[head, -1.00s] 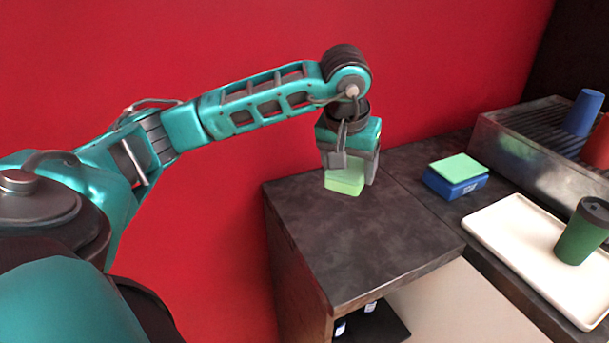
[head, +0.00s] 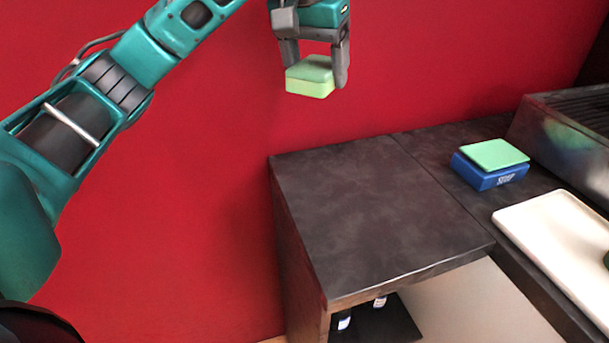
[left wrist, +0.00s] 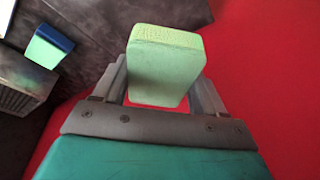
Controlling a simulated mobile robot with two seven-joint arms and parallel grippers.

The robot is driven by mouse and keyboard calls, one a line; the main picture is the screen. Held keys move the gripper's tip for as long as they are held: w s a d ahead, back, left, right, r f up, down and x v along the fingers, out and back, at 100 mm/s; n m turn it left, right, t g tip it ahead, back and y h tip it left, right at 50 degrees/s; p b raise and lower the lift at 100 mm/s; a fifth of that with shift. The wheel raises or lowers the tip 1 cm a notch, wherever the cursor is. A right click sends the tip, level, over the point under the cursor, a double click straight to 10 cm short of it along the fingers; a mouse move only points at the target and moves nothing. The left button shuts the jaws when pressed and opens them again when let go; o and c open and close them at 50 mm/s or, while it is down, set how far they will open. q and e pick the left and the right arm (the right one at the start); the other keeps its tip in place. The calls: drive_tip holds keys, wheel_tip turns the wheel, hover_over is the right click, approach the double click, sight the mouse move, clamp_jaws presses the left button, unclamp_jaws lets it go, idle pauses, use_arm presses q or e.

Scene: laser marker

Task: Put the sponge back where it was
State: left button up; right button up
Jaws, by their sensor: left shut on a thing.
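My left gripper (head: 314,68) is shut on a light green sponge (head: 309,84) and holds it up in the air, well above the dark countertop (head: 370,210), in front of the red wall. In the left wrist view the sponge (left wrist: 165,65) sits between the two fingers (left wrist: 163,85). A blue box marked with white letters (head: 488,176) stands on the counter at the right, with a flat green pad (head: 496,154) on top. My right gripper is not in view.
A cream tray (head: 560,240) lies on the counter at the right. A metal rack or grate unit (head: 570,130) stands behind it. The left part of the countertop is bare. Small bottles (head: 343,321) stand on a shelf below.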

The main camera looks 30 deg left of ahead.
use_arm(q)
drive_tip(key=b, duration=0.2)
hover_over(315, 178)
drive_tip(key=s, duration=0.1)
wheel_tip(315, 178, down, 15)
drive_tip(key=shift+d, duration=0.1)
wheel_tip(315, 178, down, 4)
drive_tip(key=shift+r, duration=0.1)
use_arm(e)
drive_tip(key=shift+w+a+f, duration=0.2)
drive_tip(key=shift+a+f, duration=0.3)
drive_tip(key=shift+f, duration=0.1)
use_arm(q)
drive_tip(key=shift+f, duration=0.2)
drive_tip(key=shift+f+b, duration=0.15)
drive_tip(key=shift+b, duration=0.2)
drive_tip(key=o, duration=0.9)
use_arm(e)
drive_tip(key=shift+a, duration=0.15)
use_arm(q)
drive_tip(key=shift+o, duration=0.2)
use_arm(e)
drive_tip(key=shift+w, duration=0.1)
